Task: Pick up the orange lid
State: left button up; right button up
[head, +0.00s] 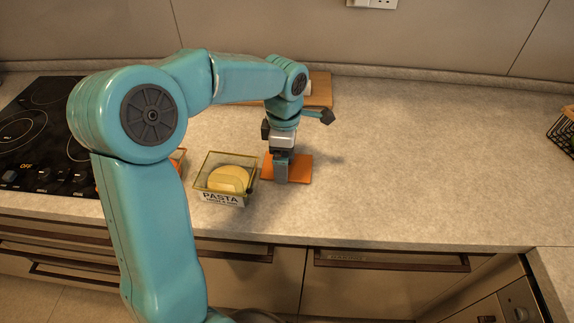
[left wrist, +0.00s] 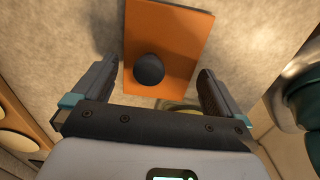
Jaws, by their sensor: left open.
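The orange lid (head: 299,168) lies flat on the counter to the right of the pasta container (head: 224,178). In the left wrist view the orange lid (left wrist: 180,45) shows a round black knob (left wrist: 149,69) on top. My left gripper (head: 281,178) is over the lid, pointing down. In the left wrist view my left gripper (left wrist: 157,85) is open, with one finger on each side of the knob and nothing held. I cannot tell how far the fingertips are above the lid. My right gripper is not in view.
The open glass container labelled PASTA holds yellow contents, close to the left of the gripper. A black stovetop (head: 40,135) is at the left. A wooden board (head: 320,90) lies behind my arm. The counter to the right is clear up to a wire basket (head: 563,132).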

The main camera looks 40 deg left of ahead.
pick_arm(q)
jog(key=shift+f, duration=0.55)
jog(key=shift+c, duration=0.3)
jog(key=c, duration=0.7)
jog(key=shift+r, duration=0.1)
